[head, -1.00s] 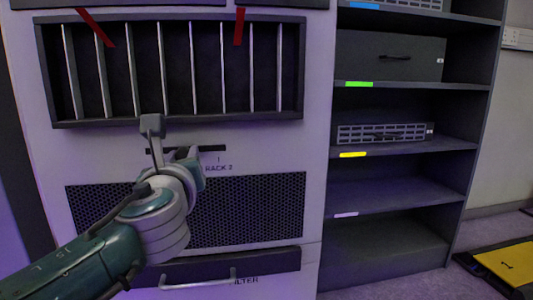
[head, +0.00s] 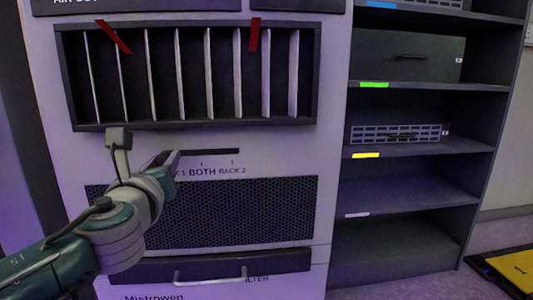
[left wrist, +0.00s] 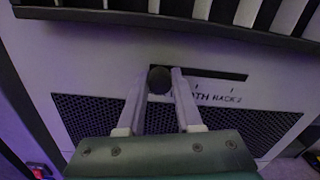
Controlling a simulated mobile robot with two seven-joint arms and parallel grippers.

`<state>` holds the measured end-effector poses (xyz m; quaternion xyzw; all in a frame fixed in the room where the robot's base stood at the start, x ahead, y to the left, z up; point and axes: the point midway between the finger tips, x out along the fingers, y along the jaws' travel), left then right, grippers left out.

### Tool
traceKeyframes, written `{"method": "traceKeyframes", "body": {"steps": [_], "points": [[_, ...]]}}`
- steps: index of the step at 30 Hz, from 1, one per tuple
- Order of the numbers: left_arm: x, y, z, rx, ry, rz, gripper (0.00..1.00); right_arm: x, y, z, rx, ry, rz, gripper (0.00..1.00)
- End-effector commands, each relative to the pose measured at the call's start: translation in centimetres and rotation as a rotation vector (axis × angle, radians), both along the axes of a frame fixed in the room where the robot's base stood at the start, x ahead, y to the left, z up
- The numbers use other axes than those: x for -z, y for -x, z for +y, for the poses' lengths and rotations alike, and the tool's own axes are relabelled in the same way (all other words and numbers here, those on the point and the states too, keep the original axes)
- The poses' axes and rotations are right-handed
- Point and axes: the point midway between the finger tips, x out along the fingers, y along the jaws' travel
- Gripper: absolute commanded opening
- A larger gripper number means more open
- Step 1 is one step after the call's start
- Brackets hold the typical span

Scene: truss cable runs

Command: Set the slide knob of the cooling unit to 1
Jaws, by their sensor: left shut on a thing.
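The cooling unit (head: 290,152) is a pale cabinet front with a dark horizontal slot (head: 215,152) under the vent. Tick marks and the words BOTH and RACK 2 are below the slot; the left label is partly covered. My left gripper (head: 168,161) is at the left part of the slot in the head view. In the left wrist view, the round dark slide knob (left wrist: 159,80) sits between the two fingers of my left gripper (left wrist: 160,84), near the slot's left end. The gripper is shut on it. The knob is hidden in the head view. My right gripper is out of view.
Above the slot is a vent with upright slats (head: 180,75) and red strips. Below are a mesh grille (head: 240,210) and a filter drawer handle (head: 210,277). A dark shelf rack (head: 420,205) stands to the right. A yellow-topped item (head: 515,265) is on the floor.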

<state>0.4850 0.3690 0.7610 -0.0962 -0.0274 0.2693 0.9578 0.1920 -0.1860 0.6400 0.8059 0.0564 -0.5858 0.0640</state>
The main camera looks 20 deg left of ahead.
Motion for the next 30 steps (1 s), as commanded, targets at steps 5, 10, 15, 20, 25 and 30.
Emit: {"method": "traceKeyframes", "body": {"steps": [5,10,15,20,25,30], "points": [[0.1,0.1,0.3,-0.009,0.000,0.001,0.43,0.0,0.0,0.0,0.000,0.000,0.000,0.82],[0.1,0.1,0.2,-0.006,0.000,0.002,0.62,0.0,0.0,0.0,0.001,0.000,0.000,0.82],[0.1,0.0,0.1,-0.004,0.000,0.001,0.64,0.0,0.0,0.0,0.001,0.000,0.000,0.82],[0.0,0.4,-0.2,-0.002,0.000,0.002,0.64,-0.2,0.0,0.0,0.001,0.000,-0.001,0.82],[-0.1,2.6,-1.6,0.000,0.003,0.004,0.64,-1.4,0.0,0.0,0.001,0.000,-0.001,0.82],[-0.1,5.7,-3.4,-0.002,0.002,0.004,0.64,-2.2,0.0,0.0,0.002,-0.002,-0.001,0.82]]}}
